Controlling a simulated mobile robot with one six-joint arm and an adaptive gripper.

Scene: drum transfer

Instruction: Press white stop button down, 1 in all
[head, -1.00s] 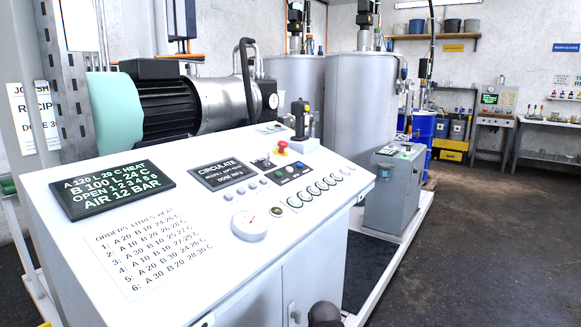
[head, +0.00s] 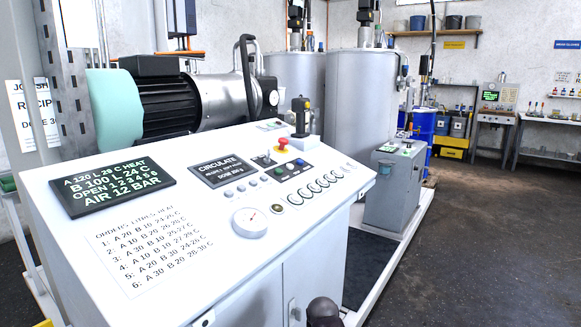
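The control console (head: 225,275) has a sloping white top with several small buttons. A dark button strip (head: 290,170) with green and blue buttons sits right of the "CIRCULATE" display (head: 216,171). A row of small grey buttons (head: 241,189) lies below that display. A red mushroom button (head: 282,143) stands behind the strip. I cannot pick out a white stop button for certain at this size. A dark rounded part, seemingly of my arm, shows at the bottom edge in front of the console. No gripper fingers are in view.
A round gauge (head: 250,223), a row of round dials (head: 311,188) and a black text display (head: 112,184) are on the console. A grey cabinet (head: 393,185) stands to its right. Tanks (head: 360,95) and a motor (head: 165,105) stand behind. Dark floor at right is clear.

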